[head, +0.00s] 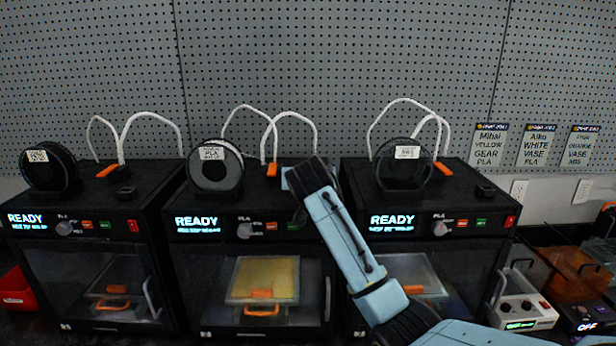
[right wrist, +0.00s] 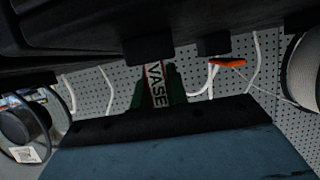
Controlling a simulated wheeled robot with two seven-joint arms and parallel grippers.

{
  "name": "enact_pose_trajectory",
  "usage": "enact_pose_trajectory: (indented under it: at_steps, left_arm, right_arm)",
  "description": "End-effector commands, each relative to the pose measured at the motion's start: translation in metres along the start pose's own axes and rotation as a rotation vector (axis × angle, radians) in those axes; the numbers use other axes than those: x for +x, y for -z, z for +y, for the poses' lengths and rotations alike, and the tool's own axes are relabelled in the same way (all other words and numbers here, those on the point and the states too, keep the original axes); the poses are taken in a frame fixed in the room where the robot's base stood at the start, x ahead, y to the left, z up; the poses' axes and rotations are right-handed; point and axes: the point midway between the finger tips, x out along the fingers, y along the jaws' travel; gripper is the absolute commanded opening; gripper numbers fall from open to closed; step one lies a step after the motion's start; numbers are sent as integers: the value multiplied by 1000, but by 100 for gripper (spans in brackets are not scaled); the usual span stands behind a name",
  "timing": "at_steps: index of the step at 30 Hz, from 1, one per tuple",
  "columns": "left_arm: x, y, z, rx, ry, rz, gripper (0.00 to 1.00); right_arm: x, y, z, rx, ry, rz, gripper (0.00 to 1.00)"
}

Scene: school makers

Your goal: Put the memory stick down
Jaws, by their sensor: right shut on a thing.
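The memory stick (right wrist: 156,84) shows in the right wrist view with a white label reading VASE. My right gripper (head: 305,178) is over the top of the middle printer (head: 245,228) in the head view, and is shut on the stick. In the right wrist view the stick's far end meets or nearly meets a small black block (right wrist: 149,50) on the printer's top; I cannot tell whether it touches. In the head view my gripper hides the stick and that block. My left gripper is not in view.
Black printers stand on the left (head: 95,222) and right (head: 400,250), each with a spool and white tubes. An orange clip (head: 271,170) is close left of my gripper. A pegboard (head: 330,80) rises behind; label cards (head: 538,146) hang at right.

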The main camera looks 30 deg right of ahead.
Motion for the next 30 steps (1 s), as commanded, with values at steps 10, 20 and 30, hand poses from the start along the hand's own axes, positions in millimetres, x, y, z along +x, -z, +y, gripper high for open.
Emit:
enact_pose_trajectory:
  at_steps: [10, 20, 30]
  left_arm:
    - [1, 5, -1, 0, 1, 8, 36]
    - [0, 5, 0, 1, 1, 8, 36]
    - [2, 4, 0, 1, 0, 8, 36]
  right_arm:
    - [2, -3, 0, 1, 1, 2, 0]
    - [1, -2, 0, 1, 1, 2, 37]
    - [-15, 0, -1, 2, 2, 4, 37]
